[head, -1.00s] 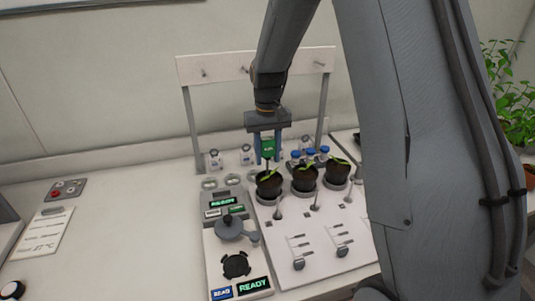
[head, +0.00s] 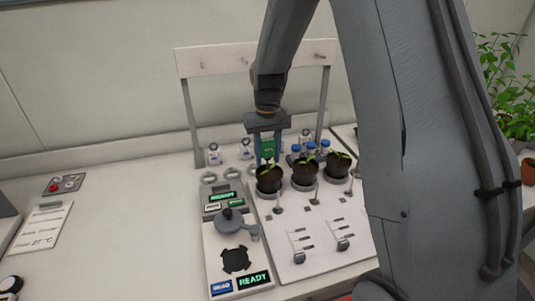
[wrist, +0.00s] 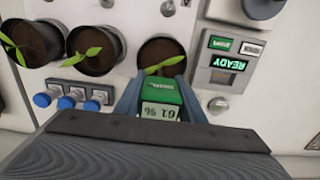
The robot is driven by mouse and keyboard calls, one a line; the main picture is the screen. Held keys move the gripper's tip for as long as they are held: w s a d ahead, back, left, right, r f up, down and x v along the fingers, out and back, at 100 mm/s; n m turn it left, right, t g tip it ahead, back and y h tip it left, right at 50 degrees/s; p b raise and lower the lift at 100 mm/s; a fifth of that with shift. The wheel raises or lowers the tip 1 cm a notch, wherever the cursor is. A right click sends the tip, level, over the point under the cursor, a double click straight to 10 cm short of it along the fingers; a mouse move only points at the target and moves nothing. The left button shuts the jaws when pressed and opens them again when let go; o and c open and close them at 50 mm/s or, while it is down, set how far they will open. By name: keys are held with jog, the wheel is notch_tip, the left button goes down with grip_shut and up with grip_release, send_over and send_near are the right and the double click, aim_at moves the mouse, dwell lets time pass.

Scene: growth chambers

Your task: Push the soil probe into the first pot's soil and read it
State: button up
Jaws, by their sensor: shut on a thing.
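My gripper (head: 268,158) is shut on the green soil probe (head: 268,149), directly above the leftmost pot (head: 269,186) in the head view. The probe is upright; its green body and a small display (wrist: 160,111) show between the fingers in the wrist view. The display carries a percent figure, upside down there, with digits hard to be sure of. The same pot (wrist: 145,50) holds dark soil and a green seedling just beyond the probe. The probe's tip is hidden, so I cannot see how deep it sits in the soil.
Two more seedling pots (head: 304,178) (head: 336,167) stand to the right on the white board. Blue-capped vials (head: 296,149) stand close behind. A device with a READY display (head: 253,280) is at front left. The bench at left is mostly clear.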

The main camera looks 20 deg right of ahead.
jog(key=shift+f, duration=0.7)
jog(key=o, duration=1.2)
jog(key=shift+r+b, duration=0.1)
jog(key=shift+b, duration=0.2)
